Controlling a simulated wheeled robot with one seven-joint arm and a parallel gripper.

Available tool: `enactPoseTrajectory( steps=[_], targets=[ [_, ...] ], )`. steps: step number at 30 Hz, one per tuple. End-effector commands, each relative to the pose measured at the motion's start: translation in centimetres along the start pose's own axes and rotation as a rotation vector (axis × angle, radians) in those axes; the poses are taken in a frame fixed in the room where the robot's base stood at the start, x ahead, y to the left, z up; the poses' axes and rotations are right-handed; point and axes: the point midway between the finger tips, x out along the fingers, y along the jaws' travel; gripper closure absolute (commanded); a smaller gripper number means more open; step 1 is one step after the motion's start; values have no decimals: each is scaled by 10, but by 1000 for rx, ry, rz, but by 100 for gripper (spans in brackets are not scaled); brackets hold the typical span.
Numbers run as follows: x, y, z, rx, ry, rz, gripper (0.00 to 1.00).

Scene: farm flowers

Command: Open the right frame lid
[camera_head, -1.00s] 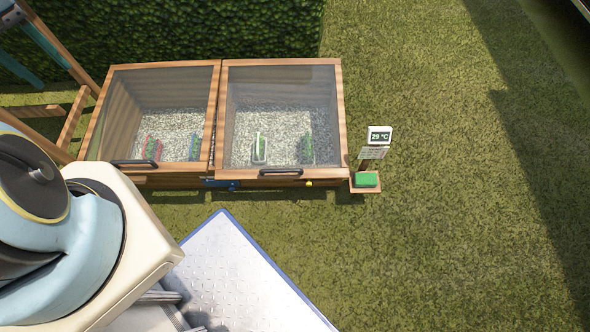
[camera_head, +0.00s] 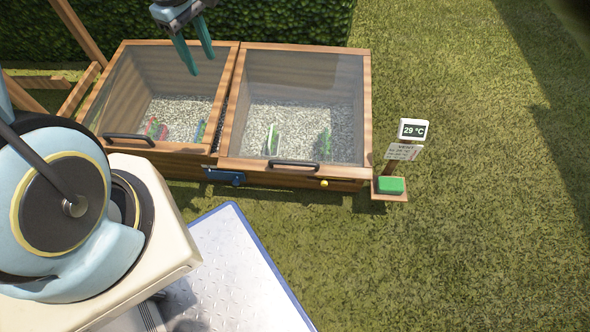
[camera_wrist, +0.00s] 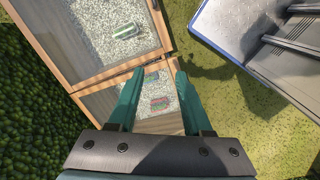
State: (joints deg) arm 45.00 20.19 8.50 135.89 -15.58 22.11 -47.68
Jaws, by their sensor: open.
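The right frame lid (camera_head: 237,126) is a wooden-edged clear pane lying shut on the right cold frame, with a dark bar handle (camera_head: 294,163) on its front edge. It also shows in the wrist view (camera_wrist: 166,32). Through it I see gravel and small plant packs (camera_head: 273,139). A blue latch-like part (camera_head: 224,177) and a yellow knob (camera_head: 324,183) sit on the front below the lid. My gripper (camera_head: 203,60) is open and empty, with teal fingers, above the back of the left frame. In the wrist view its fingers (camera_wrist: 153,88) point over the left frame, apart from the lid.
The left frame lid (camera_head: 221,90) is shut beside it, with its own handle (camera_head: 129,139). A 29 °C display (camera_head: 413,130) and a green block on a stand (camera_head: 390,185) are at the right. A hedge (camera_head: 290,22) stands behind. Grass to the right is open.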

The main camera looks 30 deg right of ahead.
Motion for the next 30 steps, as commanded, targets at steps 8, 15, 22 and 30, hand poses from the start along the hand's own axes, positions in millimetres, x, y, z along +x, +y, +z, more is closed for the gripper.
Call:
enactPoseTrajectory(
  steps=[8,15,22,30],
  targets=[
    [127,37,60,-174,-5,-34,50],
    [219,56,115,-329,13,-56,50],
    [268,64,151,-427,33,-60,50],
    [289,65,157,-452,38,-60,50]
  ],
)
